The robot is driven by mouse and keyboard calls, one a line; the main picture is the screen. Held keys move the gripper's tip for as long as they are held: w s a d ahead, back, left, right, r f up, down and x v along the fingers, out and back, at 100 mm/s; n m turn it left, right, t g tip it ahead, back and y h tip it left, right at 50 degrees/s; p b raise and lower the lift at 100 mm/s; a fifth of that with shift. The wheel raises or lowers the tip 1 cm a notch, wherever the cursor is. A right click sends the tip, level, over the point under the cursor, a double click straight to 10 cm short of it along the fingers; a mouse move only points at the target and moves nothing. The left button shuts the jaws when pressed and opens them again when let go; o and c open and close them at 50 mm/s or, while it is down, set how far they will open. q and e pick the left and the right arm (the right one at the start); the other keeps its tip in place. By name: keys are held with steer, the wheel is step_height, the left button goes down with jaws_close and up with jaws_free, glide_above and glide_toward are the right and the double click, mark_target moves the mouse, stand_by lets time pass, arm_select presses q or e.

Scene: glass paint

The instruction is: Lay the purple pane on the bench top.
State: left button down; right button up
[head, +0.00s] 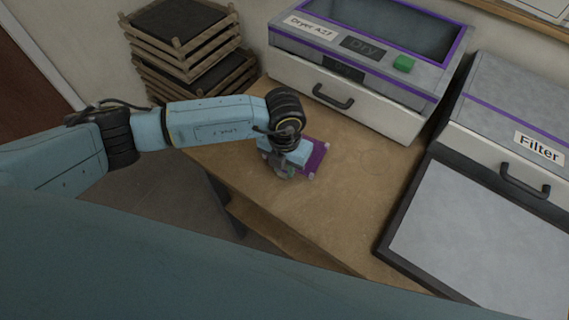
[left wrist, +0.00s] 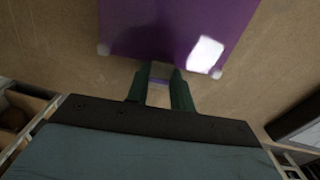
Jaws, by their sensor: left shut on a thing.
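The purple pane (head: 316,158) is over the bench top (head: 355,190), partly hidden by my left gripper (head: 287,172) in the head view. It has pale corners. In the left wrist view the purple pane (left wrist: 165,28) fills the top middle, with a bright reflection on it. The green fingers of my left gripper (left wrist: 160,88) are shut on its near edge. The pane looks roughly flat and low over the bench; I cannot tell whether it touches the wood. My right gripper is not in view.
A dryer (head: 375,100) with a green button stands at the back. Stacked wooden trays (head: 195,85) stand at the back left. A filter unit (head: 520,110) and a dark-framed pale panel (head: 480,240) are at the right. Bare bench lies right of the pane.

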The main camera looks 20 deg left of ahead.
arm_select(q)
steer(key=shift+f, duration=0.3)
stand_by(0.6)
steer(key=c, duration=1.1)
jaws_free()
step_height(320, 180, up, 22)
steer(key=p, duration=0.5)
steer(key=shift+r+p, duration=0.25)
steer(key=shift+p, duration=0.15)
